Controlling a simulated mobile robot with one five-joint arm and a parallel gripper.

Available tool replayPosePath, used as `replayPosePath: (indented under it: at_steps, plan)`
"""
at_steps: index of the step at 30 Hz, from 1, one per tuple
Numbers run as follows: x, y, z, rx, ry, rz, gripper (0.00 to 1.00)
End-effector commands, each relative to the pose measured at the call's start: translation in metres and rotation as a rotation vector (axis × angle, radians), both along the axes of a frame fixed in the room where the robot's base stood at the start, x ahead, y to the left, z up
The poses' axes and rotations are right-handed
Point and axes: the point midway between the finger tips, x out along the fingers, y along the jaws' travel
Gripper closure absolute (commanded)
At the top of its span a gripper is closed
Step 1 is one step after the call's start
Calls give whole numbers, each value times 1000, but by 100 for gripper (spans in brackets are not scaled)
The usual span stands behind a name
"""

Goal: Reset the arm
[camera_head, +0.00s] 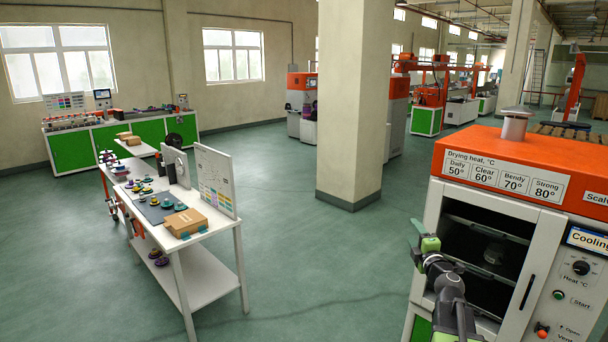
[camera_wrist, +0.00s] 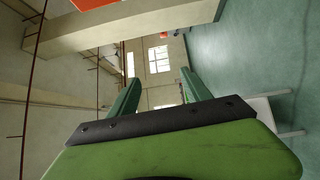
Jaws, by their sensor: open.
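My gripper (camera_head: 418,232) is raised in front of the left side of the orange and white drying oven in the head view. Its green fingers point away from me. In the wrist view the two green fingers of my gripper (camera_wrist: 160,92) stand apart with nothing between them. Past them are a wall, windows and the ceiling, tilted sideways. My dark grey arm reaches up from the bottom edge of the head view.
The drying oven (camera_head: 508,171) stands close on the right, with dark shelves behind its front. A white worktable (camera_head: 213,280) with spools and a cardboard box (camera_head: 185,222) stands left. A pillar (camera_head: 352,100) rises mid-view. Green floor (camera_head: 310,270) between table and oven is clear.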

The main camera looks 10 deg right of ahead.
Motion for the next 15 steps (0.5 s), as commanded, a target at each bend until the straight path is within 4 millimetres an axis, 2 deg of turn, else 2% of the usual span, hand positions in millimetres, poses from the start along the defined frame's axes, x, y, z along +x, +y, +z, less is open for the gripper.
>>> replayPosePath:
  at_steps: [1,4,5,7,9,11,12,14,15]
  plan:
    - [17,47,2,94,-32,-8,43]
    - [34,114,-11,362,-45,-109,43]
    - [34,134,-22,458,-25,-153,43]
    - [25,174,-63,684,68,-279,43]
    - [4,205,-110,867,201,-410,43]
    - [-20,229,-149,995,330,-521,43]
    - [-41,244,-173,1069,424,-597,43]
    - [-76,261,-205,1166,571,-718,43]
    - [-101,270,-222,1222,670,-799,43]
